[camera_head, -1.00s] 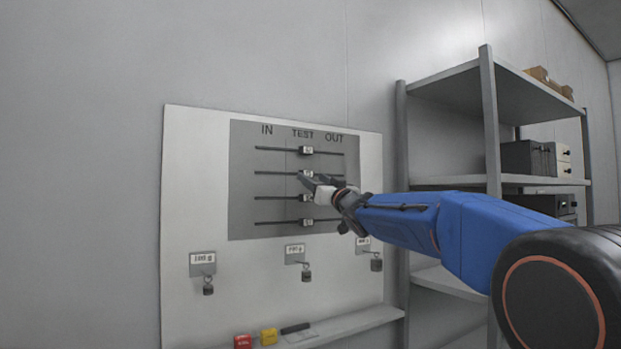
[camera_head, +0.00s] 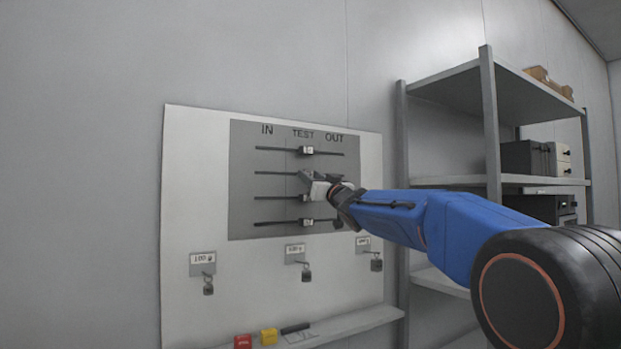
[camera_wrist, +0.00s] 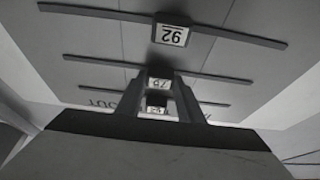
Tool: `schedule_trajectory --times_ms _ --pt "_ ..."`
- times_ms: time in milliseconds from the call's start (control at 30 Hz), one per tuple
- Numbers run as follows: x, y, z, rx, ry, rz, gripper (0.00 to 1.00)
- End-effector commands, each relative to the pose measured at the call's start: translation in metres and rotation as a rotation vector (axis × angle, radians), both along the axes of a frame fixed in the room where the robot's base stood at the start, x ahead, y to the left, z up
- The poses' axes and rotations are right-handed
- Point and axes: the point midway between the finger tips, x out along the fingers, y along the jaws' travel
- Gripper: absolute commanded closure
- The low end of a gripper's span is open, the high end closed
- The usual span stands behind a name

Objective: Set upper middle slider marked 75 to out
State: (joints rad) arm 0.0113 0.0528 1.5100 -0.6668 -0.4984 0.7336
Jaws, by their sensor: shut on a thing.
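The grey slider panel (camera_head: 245,210) has several horizontal slots under the labels IN, TEST and OUT. The slider marked 75 (camera_wrist: 159,83) sits between my two fingers, near the middle of its slot, under TEST. My gripper (camera_head: 304,178) is shut on it at the upper middle slot (camera_head: 272,173), and hides it in the head view. The wrist view is upside down, with OUT at its left. The slider marked 92 (camera_wrist: 171,35) is on the slot below, also near its middle.
The top slider (camera_head: 306,151) and bottom slider (camera_head: 307,223) also stand near the middle. A ledge (camera_head: 360,322) holds red and yellow blocks. A grey shelf unit (camera_head: 493,120) stands to the right.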

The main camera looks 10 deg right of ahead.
Motion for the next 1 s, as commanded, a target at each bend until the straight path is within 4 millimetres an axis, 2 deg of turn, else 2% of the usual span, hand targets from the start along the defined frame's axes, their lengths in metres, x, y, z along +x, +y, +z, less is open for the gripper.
schedule_trajectory --times_ms 167,500,600,733,1000 --pt "0.009 -0.027 0.0 0.0 0.0 -0.004 1.0" --pt "0.032 -0.097 0.0 -0.001 -0.001 -0.005 1.0" --pt "0.037 -0.112 0.0 -0.001 -0.001 -0.004 1.0" --pt "0.04 -0.123 0.0 -0.001 -0.001 0.0 1.0" --pt "0.041 -0.126 0.001 0.001 -0.001 -0.001 1.0"
